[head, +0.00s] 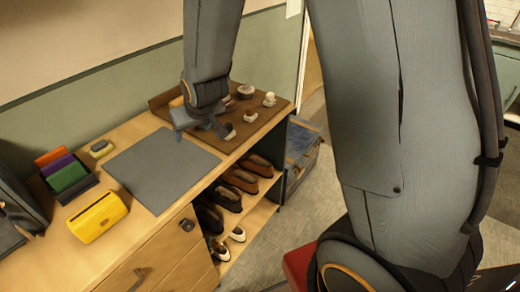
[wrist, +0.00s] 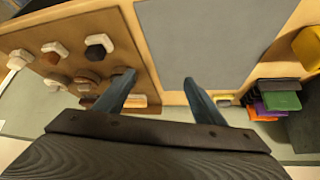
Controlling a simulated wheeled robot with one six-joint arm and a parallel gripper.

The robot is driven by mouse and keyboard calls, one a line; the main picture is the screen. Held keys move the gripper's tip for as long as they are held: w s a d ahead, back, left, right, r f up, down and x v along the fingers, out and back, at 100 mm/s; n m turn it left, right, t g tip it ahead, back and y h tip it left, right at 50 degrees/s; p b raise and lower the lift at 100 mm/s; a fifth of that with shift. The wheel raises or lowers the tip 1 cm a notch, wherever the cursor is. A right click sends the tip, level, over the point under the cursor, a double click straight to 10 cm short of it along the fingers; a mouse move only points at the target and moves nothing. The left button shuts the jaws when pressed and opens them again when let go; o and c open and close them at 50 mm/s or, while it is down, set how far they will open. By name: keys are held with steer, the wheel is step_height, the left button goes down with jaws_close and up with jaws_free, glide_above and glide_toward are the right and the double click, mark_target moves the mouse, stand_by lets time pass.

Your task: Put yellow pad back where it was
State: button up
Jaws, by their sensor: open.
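In the head view my gripper (head: 204,130) hangs by the board's near left end, well right of the yellow-topped block. Several pale and dark pads (wrist: 97,50) sit on the board.
A yellow case (head: 98,218) and a black holder with orange, purple and green items (head: 67,172) stand on the counter's left. Shoes (head: 240,180) fill the open shelf below. The mat is bare.

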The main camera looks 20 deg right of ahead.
steer(key=s+d+r+m+g, duration=0.1)
steer(key=s+d+g, duration=0.1)
steer(key=s+d, duration=0.5)
steer(key=s+d+r+m+g+h, duration=0.1)
steer(key=s+d+r+g, duration=0.1)
steer(key=s+d, duration=0.4)
steer(key=s, duration=0.5)
steer(key=shift+s+d+m+g+h, duration=0.3)
steer(key=shift+d+m+g, duration=0.05)
steer(key=shift+m+g, duration=0.05)
steer(key=shift+f, duration=0.15)
